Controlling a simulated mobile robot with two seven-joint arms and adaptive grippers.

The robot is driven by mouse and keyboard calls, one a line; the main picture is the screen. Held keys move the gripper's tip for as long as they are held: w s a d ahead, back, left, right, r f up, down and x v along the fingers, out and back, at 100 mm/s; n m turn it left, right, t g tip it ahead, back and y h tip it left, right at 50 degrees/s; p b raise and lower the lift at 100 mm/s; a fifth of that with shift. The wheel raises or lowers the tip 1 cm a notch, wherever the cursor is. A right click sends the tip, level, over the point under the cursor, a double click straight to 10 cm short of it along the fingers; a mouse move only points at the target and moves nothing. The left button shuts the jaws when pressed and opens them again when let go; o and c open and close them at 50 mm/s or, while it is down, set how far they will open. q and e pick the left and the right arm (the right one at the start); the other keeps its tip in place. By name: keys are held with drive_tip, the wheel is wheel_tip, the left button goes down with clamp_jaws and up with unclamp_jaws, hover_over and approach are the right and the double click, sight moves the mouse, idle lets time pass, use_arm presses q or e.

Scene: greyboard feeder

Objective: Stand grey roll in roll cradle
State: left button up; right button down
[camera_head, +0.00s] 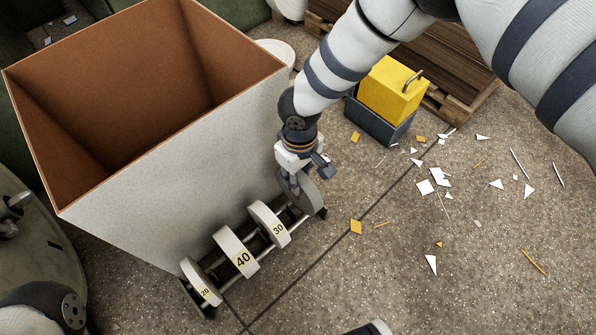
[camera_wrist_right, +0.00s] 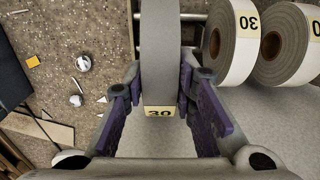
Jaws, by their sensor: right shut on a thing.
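My right gripper (camera_head: 297,178) is shut on a grey roll (camera_head: 312,192) at the far right end of the roll cradle (camera_head: 322,213). In the right wrist view, the grey roll (camera_wrist_right: 160,55) stands upright on edge between the two purple-padded fingers (camera_wrist_right: 160,100), and its yellow label reads 30. Its lower edge is partly hidden in the head view, so I cannot tell whether it rests on the rails. Three other rolls stand in the cradle, labelled 20 (camera_head: 201,283), 40 (camera_head: 236,252) and 30 (camera_head: 270,225).
A tall, open grey bin (camera_head: 170,200) with a brown inside stands right behind the cradle. A yellow block (camera_head: 391,92) sits in a dark tray near a wooden pallet (camera_head: 460,100). Paper and yellow scraps (camera_head: 437,178) litter the floor, otherwise open to the right.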

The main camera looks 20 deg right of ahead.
drive_tip(key=shift+f+b, duration=0.75)
drive_tip(key=shift+f, duration=1.5)
drive_tip(key=c, duration=1.2)
unclamp_jaws()
drive_tip(key=shift+c, duration=0.2)
